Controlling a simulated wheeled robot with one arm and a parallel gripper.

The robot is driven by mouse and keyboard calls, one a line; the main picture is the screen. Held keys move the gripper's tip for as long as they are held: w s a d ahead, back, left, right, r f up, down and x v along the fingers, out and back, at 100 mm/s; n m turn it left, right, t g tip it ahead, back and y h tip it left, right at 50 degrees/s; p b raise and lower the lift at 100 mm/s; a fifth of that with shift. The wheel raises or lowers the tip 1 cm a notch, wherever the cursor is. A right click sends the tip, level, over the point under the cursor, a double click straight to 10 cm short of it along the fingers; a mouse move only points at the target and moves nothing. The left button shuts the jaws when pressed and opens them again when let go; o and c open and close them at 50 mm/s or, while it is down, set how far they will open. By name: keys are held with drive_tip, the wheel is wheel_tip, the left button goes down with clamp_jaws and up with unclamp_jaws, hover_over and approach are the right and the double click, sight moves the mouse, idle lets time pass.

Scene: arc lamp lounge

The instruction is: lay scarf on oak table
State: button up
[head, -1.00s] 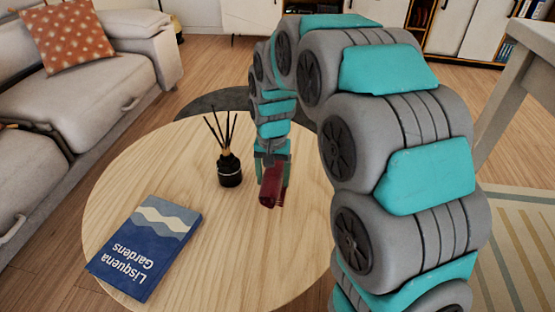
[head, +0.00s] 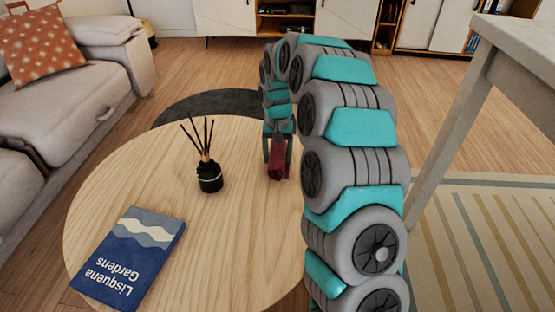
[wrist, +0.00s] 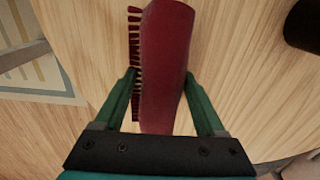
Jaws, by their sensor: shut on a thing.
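The scarf (head: 277,166) is dark red, folded into a narrow bundle. In the wrist view the scarf (wrist: 163,50) shows a fringe along its left side. My gripper (head: 278,152) is shut on it, with one green finger on each side; the gripper (wrist: 159,76) points down at pale wood. The oak table (head: 125,195) is round with a light wood top. The scarf hangs over the table's far right part. I cannot tell whether its lower end touches the top.
A black reed diffuser (head: 209,177) stands on the table, left of the scarf. A blue book (head: 128,262) lies at the front left. Bare tabletop lies between them and the scarf. A grey sofa (head: 70,110) is on the left and a pale taller table (head: 510,45) on the right.

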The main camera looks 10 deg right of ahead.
drive_tip(key=shift+f, duration=0.9)
drive_tip(key=o, duration=1.5)
drive_tip(key=shift+f, duration=0.15)
drive_tip(key=shift+c, duration=0.2)
